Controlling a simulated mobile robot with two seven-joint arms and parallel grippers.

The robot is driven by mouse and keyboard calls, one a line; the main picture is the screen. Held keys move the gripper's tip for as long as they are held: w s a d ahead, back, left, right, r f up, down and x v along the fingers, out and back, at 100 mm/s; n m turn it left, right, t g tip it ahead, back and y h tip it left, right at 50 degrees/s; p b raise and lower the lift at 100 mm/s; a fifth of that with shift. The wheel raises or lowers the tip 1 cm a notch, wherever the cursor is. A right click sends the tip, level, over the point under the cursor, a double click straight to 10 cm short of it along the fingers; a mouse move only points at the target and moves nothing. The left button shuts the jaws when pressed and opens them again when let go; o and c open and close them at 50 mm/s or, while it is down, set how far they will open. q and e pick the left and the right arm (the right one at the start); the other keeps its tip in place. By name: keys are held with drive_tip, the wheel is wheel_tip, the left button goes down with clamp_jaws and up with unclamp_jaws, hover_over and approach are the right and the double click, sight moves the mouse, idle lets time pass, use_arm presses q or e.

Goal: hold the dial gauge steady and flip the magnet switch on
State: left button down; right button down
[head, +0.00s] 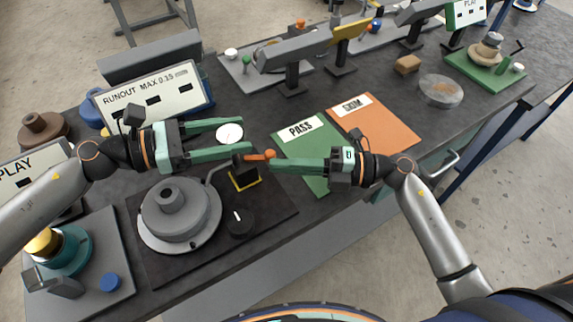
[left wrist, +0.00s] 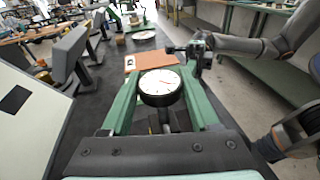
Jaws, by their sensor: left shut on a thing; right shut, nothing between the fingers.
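The dial gauge (head: 229,133), a round white face in a dark rim, sits between the fingers of my left gripper (head: 243,136). The left wrist view shows the gauge (left wrist: 160,84) face up, with a green finger on each side. The magnet base (head: 245,179) is a dark block with a yellow edge on the dark plate, below the gauge. The orange switch lever (head: 262,155) shows at its top. My right gripper (head: 274,165) is shut and empty, its tips at or very near the lever; contact is unclear. The gauge's stand is partly hidden by my left fingers.
A grey hub (head: 180,212) on a round flange and a black knob (head: 239,223) share the dark plate (head: 275,208). A green PASS mat (head: 318,178) and an orange mat (head: 385,132) lie right. A runout sign (head: 150,97) stands behind my left arm.

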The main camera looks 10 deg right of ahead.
drive_tip(key=shift+w+d+n+g+y, duration=0.15)
drive_tip(key=shift+w+n+g+y, duration=0.2)
drive_tip(key=shift+n+g, duration=0.55)
